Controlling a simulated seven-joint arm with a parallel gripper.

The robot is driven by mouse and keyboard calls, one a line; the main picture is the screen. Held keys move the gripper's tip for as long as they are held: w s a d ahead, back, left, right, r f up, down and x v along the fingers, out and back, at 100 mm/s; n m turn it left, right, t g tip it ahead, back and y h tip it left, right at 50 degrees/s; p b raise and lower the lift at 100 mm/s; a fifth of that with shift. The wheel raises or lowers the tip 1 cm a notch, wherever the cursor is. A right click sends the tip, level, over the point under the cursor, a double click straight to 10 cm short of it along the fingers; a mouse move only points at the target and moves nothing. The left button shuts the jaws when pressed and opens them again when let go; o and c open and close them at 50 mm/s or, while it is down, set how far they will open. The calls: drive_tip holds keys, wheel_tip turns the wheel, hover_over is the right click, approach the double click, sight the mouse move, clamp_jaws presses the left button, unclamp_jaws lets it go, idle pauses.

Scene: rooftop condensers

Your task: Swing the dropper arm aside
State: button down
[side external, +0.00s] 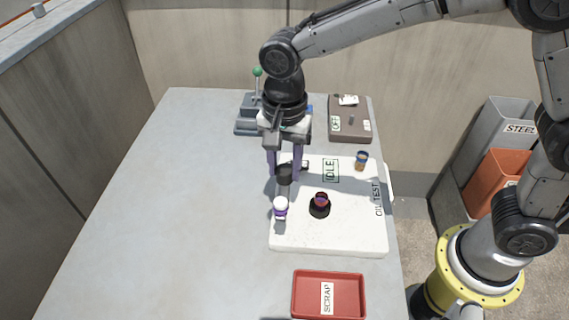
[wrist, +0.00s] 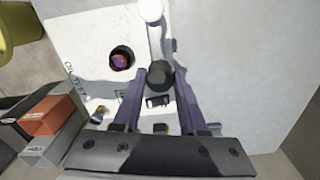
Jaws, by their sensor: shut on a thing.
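The dropper arm is a white bar (wrist: 155,42) on the white OIL TEST board (side external: 345,235), with a black knob (wrist: 160,75) at one end. Its other end is a white head with a purple band (side external: 280,209), left of a black round cup (side external: 319,207) with something reddish-purple in it. The cup also shows in the wrist view (wrist: 121,60). My gripper (side external: 284,176) points down with its purple fingers on either side of the black knob, shut on it. In the wrist view, the fingertips (wrist: 160,73) flank the knob. My fingers hide part of the bar in the side view.
An IDLE sign (side external: 331,170) and a small blue-and-orange jar (side external: 362,160) are on the board. A red SCRAP tray (side external: 342,276) stands in front. A green-knobbed lever (side external: 257,73) and a brown OFF box (side external: 350,125) are behind. The table's left side is clear.

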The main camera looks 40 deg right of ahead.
drive_tip(key=shift+c, duration=2.2)
unclamp_jaws()
drive_tip(key=shift+r, duration=0.15)
wheel_tip(320, 180, up, 14)
